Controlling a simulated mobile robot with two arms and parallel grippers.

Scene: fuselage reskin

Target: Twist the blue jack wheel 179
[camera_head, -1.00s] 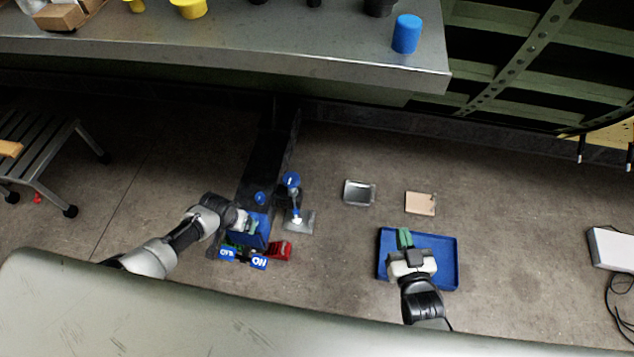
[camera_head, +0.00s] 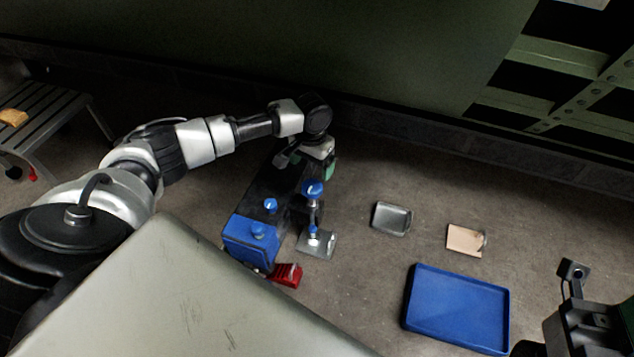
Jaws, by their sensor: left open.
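The blue jack wheel (camera_head: 313,188) sits on top of a small jack, whose post rises from a flat metal base plate (camera_head: 317,243) on the floor. My left gripper (camera_head: 327,167) is just beyond the wheel, with its green-tipped fingers pointing down. It is open and holds nothing that I can see. I cannot tell whether its fingers touch the wheel.
A dark beam with a blue end block (camera_head: 250,240) and a smaller blue knob (camera_head: 270,205) lies left of the jack. A red piece (camera_head: 287,274) is near its front. A metal tray (camera_head: 391,217), a tan plate (camera_head: 465,239) and an empty blue tray (camera_head: 457,308) lie to the right.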

